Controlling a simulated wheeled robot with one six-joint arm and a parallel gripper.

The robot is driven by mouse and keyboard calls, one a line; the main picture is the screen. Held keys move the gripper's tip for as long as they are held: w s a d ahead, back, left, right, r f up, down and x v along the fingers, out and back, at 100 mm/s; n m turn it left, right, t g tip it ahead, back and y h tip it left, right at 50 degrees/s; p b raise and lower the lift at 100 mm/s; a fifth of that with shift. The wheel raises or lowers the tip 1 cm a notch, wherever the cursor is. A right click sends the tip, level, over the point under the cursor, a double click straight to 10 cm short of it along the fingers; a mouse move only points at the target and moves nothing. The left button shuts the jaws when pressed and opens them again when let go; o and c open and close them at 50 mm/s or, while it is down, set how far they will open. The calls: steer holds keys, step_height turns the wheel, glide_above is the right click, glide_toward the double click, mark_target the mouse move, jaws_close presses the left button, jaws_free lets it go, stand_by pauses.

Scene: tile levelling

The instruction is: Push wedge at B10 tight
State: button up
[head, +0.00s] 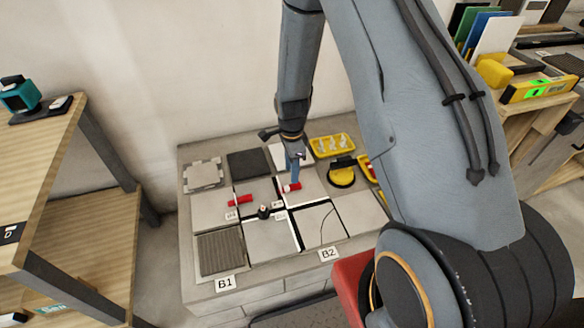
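Two red wedges lie at the tile joints on the low platform. The left red wedge (240,200) lies across the joint near the left tiles. The right red wedge (292,187) lies near the middle, directly under my gripper (294,178). The small white tags beside them are too small to read, so I cannot tell which wedge is at B10. My gripper points down, its blue finger end at or just above the right wedge. I cannot tell whether it touches the wedge or whether the fingers are apart.
A dark knob-like piece (264,211) stands at the central tile cross. Behind are a yellow tray (332,145) of pale parts and a yellow-and-black suction cup (342,172). Labels B1 (225,283) and B2 (328,253) mark the front edge. Wooden benches stand left (88,228) and right.

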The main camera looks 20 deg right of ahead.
mark_target(292, 186)
step_height(292, 186, down, 7)
steer(key=shift+r, duration=0.1)
stand_by(0.3)
jaws_close()
stand_by(0.4)
jaws_free()
